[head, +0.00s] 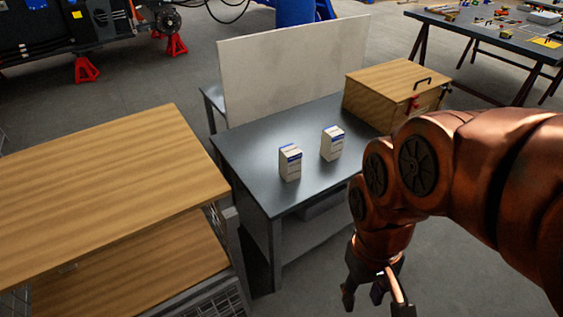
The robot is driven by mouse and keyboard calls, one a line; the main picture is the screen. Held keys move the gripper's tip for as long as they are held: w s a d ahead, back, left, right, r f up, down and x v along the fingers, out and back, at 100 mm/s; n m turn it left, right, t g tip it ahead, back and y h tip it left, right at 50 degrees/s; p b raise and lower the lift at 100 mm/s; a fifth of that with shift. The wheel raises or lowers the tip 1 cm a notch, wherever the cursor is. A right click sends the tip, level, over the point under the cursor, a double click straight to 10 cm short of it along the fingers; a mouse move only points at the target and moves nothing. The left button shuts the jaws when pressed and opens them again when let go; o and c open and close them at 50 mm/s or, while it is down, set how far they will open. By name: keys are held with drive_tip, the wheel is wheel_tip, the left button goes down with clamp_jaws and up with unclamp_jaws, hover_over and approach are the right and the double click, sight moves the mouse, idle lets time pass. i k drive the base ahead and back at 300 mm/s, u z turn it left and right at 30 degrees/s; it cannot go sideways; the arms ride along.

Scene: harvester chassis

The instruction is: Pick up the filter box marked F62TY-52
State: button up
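Two small white filter boxes with blue tops stand upright on a dark metal table (255,140) in the head view. The left box (290,163) is nearer the front edge; the right box (332,143) stands a little farther back. The print on both is too small to read, so I cannot tell which is marked F62TY-52. My gripper (376,300) hangs below my copper arm at the lower right, in front of and to the right of the table, apart from both boxes. Its fingers are spread and nothing shows between them.
A wooden chest (393,92) with a dark handle and red latch stands at the table's right end. A pale upright panel (295,70) lines the back. A wooden-topped cart (105,175) stands left. A tool-covered table (490,30) is far right. Floor around my gripper is clear.

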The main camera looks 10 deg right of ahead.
sight(290, 157)
drive_tip(key=u, duration=0.55)
drive_tip(key=k, duration=0.65)
drive_tip(key=u, duration=0.7)
drive_tip(key=i, duration=1.15)
drive_tip(key=z, duration=0.45)
